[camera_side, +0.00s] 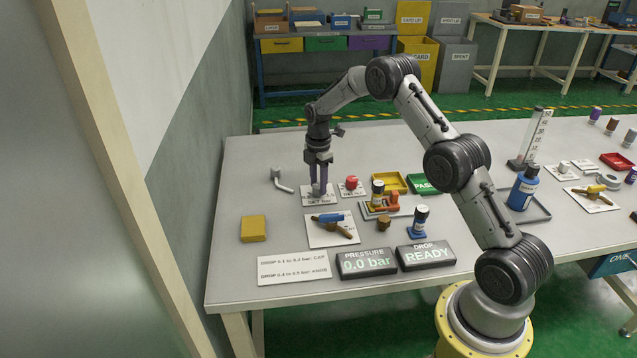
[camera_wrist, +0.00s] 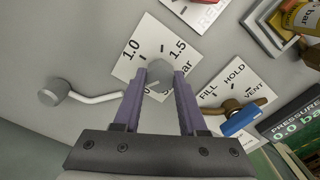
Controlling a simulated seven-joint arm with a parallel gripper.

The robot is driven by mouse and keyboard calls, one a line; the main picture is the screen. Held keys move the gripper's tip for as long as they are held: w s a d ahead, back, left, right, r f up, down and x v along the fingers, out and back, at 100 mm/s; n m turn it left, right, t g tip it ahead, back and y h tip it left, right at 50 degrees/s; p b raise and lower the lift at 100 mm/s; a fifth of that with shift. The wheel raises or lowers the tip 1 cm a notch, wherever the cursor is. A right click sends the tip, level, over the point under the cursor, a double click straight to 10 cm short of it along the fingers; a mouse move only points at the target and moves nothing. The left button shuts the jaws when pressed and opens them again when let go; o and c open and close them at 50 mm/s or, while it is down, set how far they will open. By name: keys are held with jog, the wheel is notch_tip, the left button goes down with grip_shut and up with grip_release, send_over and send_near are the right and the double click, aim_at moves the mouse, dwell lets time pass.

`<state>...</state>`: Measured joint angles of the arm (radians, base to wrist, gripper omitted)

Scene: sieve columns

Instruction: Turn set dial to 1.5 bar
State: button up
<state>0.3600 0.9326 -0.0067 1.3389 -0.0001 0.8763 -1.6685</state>
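The set dial is a small grey knob (camera_wrist: 159,72) on a white plate (camera_wrist: 128,66) marked 1.0 and 1.5, with other marks partly hidden. In the side view the plate (camera_side: 306,200) lies on the grey table. My gripper (camera_side: 318,188) points straight down over the dial, its purple fingers at the knob. In the wrist view the fingertips (camera_wrist: 160,76) stand on either side of the knob, very close to it. Whether they press on it I cannot tell. The pressure display (camera_side: 366,264) reads 0.0 bar.
A blue-handled valve (camera_side: 330,218) on a FILL/HOLD/VENT plate is in front. A yellow block (camera_side: 254,228) sits front left. A DROP display (camera_side: 426,255) reads READY.

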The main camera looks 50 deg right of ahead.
grip_shut()
jog(key=shift+r+m, duration=0.1)
jog(key=shift+m, duration=0.2)
jog(key=m, duration=0.4)
jog(key=shift+m, duration=0.3)
jog(key=m, duration=1.2)
jog(key=shift+a+m, duration=0.1)
jog(key=shift+m, duration=0.3)
jog(key=m, duration=0.5)
jog(key=shift+m, duration=0.4)
